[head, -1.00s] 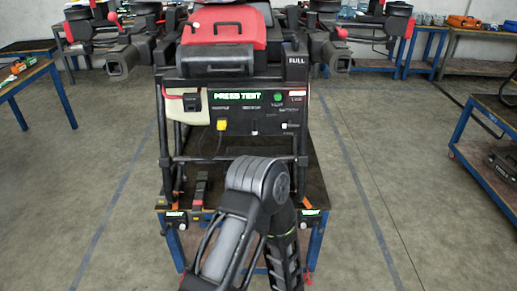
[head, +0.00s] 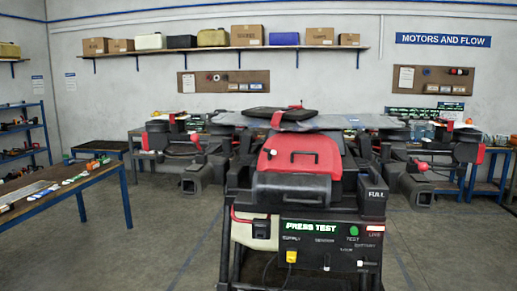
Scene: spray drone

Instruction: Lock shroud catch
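The spray drone stands straight ahead in the head view, with a red shroud (head: 318,155) on top at its middle. The shroud has a black handle and looks down over a dark block (head: 291,189). I cannot make out the shroud catch for certain. Below is a dark control panel (head: 312,243) with a lit green sign reading PRESS TEST, a green TEST light and a yellow connector (head: 291,257). A red bent bar (head: 240,217) is at the panel's left. Neither of my grippers is in view.
Drone arms with motor pods spread left (head: 193,180) and right (head: 408,181). A blue-legged table (head: 100,172) with small parts stands at the left. A wall shelf (head: 225,50) holds boxes and cases. Floor is open on both sides of the drone.

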